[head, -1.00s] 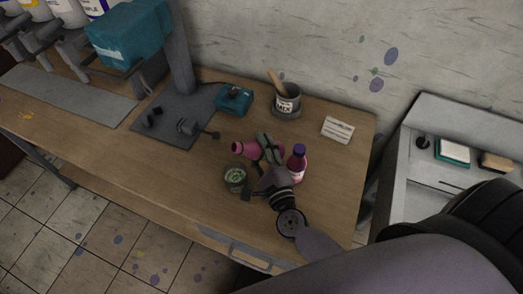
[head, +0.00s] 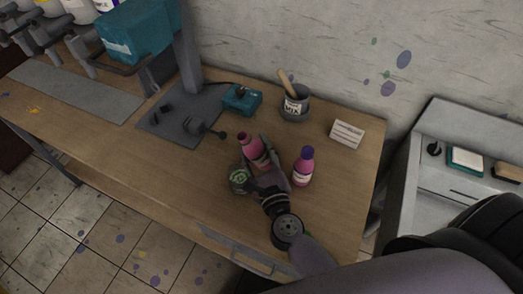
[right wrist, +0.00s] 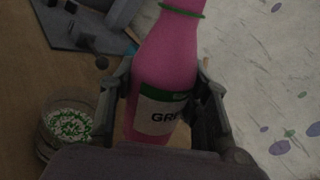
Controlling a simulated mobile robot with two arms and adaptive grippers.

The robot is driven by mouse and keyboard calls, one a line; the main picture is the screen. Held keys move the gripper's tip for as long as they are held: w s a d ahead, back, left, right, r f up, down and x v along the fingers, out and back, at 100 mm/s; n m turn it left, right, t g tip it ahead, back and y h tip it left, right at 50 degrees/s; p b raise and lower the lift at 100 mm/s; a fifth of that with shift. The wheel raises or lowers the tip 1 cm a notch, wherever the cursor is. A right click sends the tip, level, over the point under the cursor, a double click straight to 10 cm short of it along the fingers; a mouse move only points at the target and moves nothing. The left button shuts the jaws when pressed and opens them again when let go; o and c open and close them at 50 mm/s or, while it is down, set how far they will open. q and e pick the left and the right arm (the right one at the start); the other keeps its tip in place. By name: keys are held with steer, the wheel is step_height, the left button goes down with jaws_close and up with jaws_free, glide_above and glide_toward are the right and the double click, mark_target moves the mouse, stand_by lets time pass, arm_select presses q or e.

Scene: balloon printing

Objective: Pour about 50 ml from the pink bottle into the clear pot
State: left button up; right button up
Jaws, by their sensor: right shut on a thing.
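My right gripper (head: 262,160) is shut on a pink bottle (head: 251,148), which leans to the left above the table. In the right wrist view the held bottle (right wrist: 168,62) has a green ring at its neck and a label starting "GR"; its mouth is out of that picture. The clear pot (head: 238,181) stands on the table just left of and below the gripper. In the right wrist view the pot (right wrist: 68,130) shows green and white speckles; a liquid level cannot be told. No stream shows. My left gripper is not in view.
A second pink bottle (head: 303,167) with a purple cap stands upright just right of the gripper. A grey cup with a wooden stick (head: 294,106), a white card (head: 347,134) and a teal box (head: 241,100) are behind. The wooden table's (head: 110,145) left front is clear.

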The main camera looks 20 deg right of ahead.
mark_target(244, 150)
steer(key=shift+w+a+r+m+b, duration=0.1)
steer(key=shift+a+r+m+b, duration=0.25)
steer(key=shift+a+m, duration=0.65)
steer(key=shift+a+r+m+b, duration=0.15)
steer(key=shift+a+r+m, duration=0.4)
steer(key=shift+m, duration=0.85)
steer(key=shift+f, duration=0.1)
